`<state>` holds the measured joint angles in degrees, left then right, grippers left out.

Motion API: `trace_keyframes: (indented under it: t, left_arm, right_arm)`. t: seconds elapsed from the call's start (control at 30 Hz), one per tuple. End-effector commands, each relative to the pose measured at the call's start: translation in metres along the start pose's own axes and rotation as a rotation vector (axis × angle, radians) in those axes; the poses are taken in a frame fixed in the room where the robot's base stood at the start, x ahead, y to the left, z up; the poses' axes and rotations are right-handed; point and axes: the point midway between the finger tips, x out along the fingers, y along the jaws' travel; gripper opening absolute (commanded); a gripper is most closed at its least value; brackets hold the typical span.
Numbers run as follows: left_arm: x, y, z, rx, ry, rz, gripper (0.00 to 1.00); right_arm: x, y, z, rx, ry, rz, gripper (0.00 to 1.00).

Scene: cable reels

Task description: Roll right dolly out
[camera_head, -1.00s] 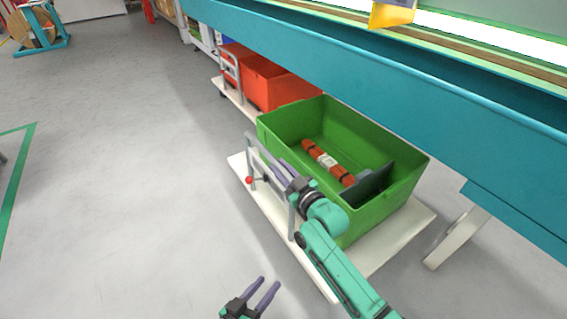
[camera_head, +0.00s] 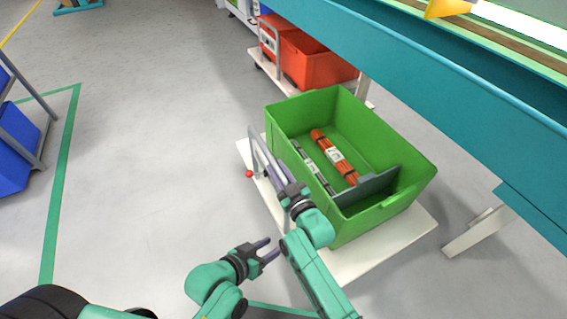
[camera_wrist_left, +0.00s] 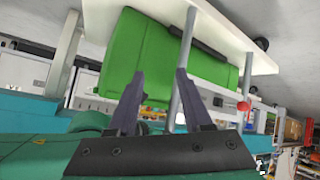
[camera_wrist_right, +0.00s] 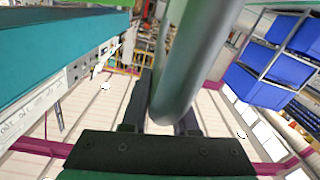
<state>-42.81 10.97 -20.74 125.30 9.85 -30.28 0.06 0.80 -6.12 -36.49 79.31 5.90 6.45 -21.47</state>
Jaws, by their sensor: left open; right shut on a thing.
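The right dolly (camera_head: 405,231) is a white platform carrying a green bin (camera_head: 350,227). In the bin lie an orange-red roll (camera_head: 334,158), a dark rod and a grey divider. Its grey handle frame (camera_head: 253,143) rises on the left side, with a red knob (camera_head: 249,174). My right gripper (camera_head: 281,174) is shut on the handle; its bar (camera_wrist_right: 190,70) runs between the fingers in the right wrist view. My left gripper (camera_head: 272,249) is open and apart from the handle, low beside the dolly. The left wrist view shows a handle post (camera_wrist_left: 184,65) beyond its open fingers (camera_wrist_left: 157,98).
A second dolly with red bins (camera_head: 312,62) stands behind, partly under the teal bench (camera_head: 430,80). A bench leg (camera_head: 478,230) stands right of the dolly. A rack with blue bins (camera_head: 12,150) is at the far left. Grey floor between is clear.

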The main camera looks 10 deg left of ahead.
Motion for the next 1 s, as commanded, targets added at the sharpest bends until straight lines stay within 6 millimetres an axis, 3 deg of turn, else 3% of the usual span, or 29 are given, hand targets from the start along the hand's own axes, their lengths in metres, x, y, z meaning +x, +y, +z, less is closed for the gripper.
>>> trace_keyframes:
  t: [0.37, 0.4, 0.47, 0.5, 0.83, 1.0]
  left_arm:
    - [-0.001, -0.001, 0.0, 0.002, -0.01, -0.004, 0.5]
    - [-0.001, -0.001, 0.0, 0.002, -0.009, -0.004, 0.5]
    - [-0.001, -0.001, 0.0, 0.002, -0.009, -0.003, 0.5]
    - [-0.001, -0.001, 0.0, 0.002, -0.009, -0.003, 0.5]
    - [-0.001, -0.001, -0.001, 0.003, -0.012, -0.003, 0.5]
    - [-0.012, -0.009, -0.006, 0.013, -0.09, -0.033, 0.5]
  right_arm:
    - [-0.001, -0.002, 0.002, -0.001, -0.005, -0.001, 0.0]
    - [-0.001, -0.002, 0.002, -0.001, -0.005, -0.001, 0.31]
    - [-0.001, -0.002, 0.002, -0.001, -0.004, 0.0, 0.54]
    - [-0.001, -0.002, 0.002, -0.001, -0.003, 0.0, 0.57]
    - [-0.002, -0.001, 0.0, -0.001, -0.001, 0.0, 0.57]
    - [-0.019, -0.001, -0.001, -0.002, -0.003, 0.001, 0.57]
